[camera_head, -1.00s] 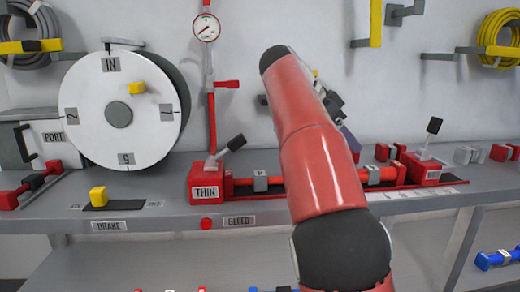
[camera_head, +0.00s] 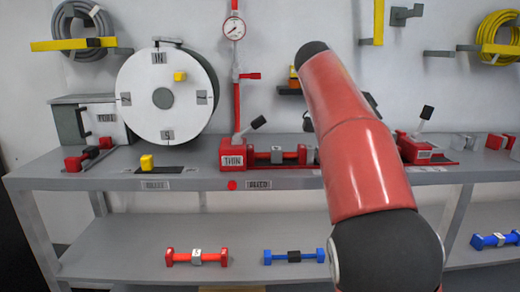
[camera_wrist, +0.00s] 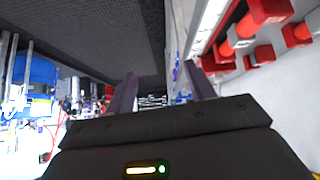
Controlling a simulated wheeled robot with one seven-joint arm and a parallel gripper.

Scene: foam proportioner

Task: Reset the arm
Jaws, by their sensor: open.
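My gripper (camera_wrist: 162,90) shows in the wrist view with its two dark fingers apart and nothing between them. In the head view my red arm rises in front of the bench and hides the gripper almost wholly; a dark part shows just right of the arm. The bench (camera_head: 205,182) carries a red THIN block (camera_head: 233,153) with a dark-knobbed lever. A second red lever block (camera_head: 414,150) stands to the right of my arm. A large white dial (camera_head: 158,122) stands at the left of the bench.
A lower shelf (camera_head: 140,240) holds a red bar piece (camera_head: 197,257), a blue bar piece (camera_head: 294,256) and another blue one (camera_head: 494,240) at right. A gauge (camera_head: 233,28) and coiled hoses (camera_head: 507,36) are on the wall.

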